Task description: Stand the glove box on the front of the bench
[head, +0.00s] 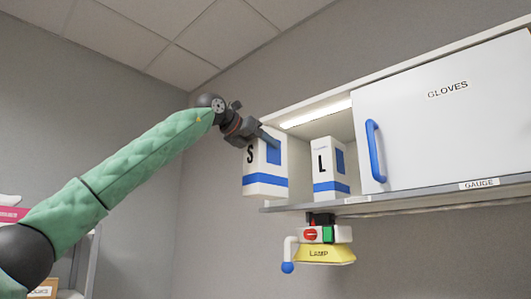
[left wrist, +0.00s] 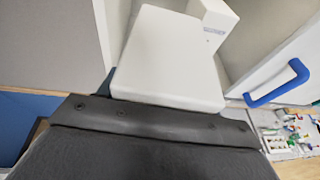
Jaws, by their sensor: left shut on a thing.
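A white and blue glove box marked S (head: 266,182) hangs in my left gripper (head: 268,138) at the open left end of the wall cabinet. My left gripper is shut on its upper part. The box is roughly upright and hides part of the shelf's left end. I cannot tell whether it is clear of the shelf. In the left wrist view, its white top (left wrist: 168,55) fills the upper middle. A second glove box, marked L (head: 328,178), stands inside the cabinet to the right; a white box corner (left wrist: 214,18) also shows behind the S box. My right gripper is not in view.
The cabinet's white door (head: 440,120), marked GLOVES, has a blue handle (head: 375,150) and covers its right part. A lamp unit (head: 322,250) hangs below the shelf. Small items on a surface (left wrist: 292,135) show at the lower right of the left wrist view.

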